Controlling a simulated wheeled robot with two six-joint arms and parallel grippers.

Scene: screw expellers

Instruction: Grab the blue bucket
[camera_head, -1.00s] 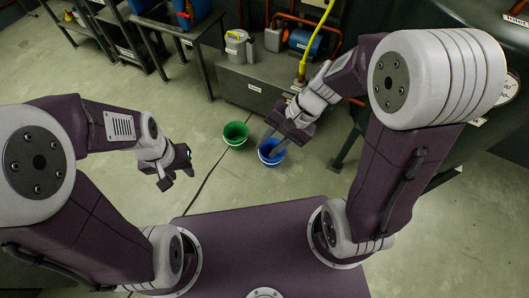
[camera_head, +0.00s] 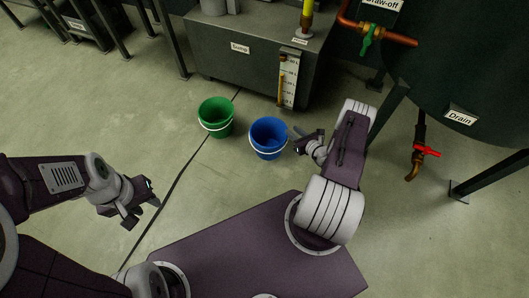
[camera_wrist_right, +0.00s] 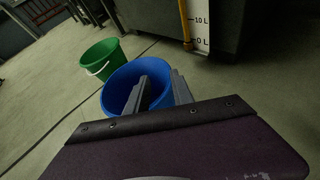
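The blue bucket (camera_head: 267,142) stands upright on the floor in the head view, with a pale handle band across its front. It also shows in the right wrist view (camera_wrist_right: 120,84), partly hidden behind my fingers. My right gripper (camera_head: 298,140) is just right of the bucket, its fingers pointing toward it. In the right wrist view my right gripper (camera_wrist_right: 158,92) has its two fingers apart, overlapping the bucket with nothing between them; I cannot tell whether they touch it. My left gripper (camera_head: 143,211) is open and empty, well to the left of the bucket.
A green bucket (camera_head: 216,117) stands left of and slightly behind the blue one. Behind them are a grey sump tank (camera_head: 245,62) and a level gauge (camera_head: 289,80). A drain pipe with a red valve (camera_head: 427,152) is at right. Floor in front is clear.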

